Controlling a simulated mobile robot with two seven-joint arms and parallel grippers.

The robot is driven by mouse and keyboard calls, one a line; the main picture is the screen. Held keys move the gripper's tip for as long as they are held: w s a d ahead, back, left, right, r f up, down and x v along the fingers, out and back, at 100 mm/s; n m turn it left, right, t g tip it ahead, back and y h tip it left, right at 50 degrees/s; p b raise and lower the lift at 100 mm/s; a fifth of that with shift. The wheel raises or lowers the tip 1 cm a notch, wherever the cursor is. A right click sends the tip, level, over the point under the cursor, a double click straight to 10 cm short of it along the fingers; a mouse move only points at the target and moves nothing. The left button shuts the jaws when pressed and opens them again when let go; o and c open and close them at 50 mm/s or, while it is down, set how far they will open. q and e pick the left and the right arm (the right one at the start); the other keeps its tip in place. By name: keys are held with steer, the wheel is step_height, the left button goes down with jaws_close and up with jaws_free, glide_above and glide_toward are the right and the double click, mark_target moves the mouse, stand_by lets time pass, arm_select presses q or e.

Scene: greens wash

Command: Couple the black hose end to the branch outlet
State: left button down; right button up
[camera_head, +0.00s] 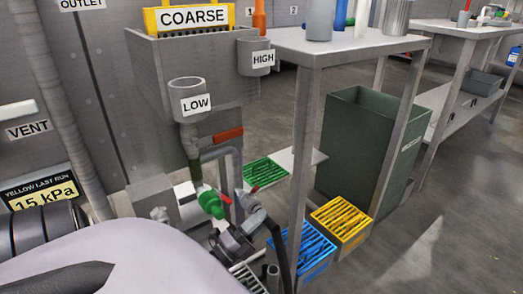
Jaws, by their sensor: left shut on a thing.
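The black hose (281,252) rises from the bottom edge and curves up to a grey coupling-like end (252,212) beside the pipework. My left gripper (240,228), dark and partly hidden behind my pale arm, is shut at this hose end. Just left is a green fitting (210,203) on the pipework under the LOW cup (188,98). A grey branch pipe (232,160) bends down there, close to the hose end. I cannot tell which opening is the branch outlet, or whether the hose end touches it. My right gripper is out of view.
A red lever (228,135) sits above the pipes. A table leg (298,150) stands just right of the hose. Green (265,171), blue (303,250) and yellow crates (342,217) and a dark green bin (362,140) stand nearby. Open floor lies at right.

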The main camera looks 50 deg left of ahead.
arm_select(q)
steer(key=shift+a, duration=0.45)
steer(key=c, duration=0.8)
jaws_free()
steer(key=shift+r, duration=0.1)
steer(key=v, duration=0.7)
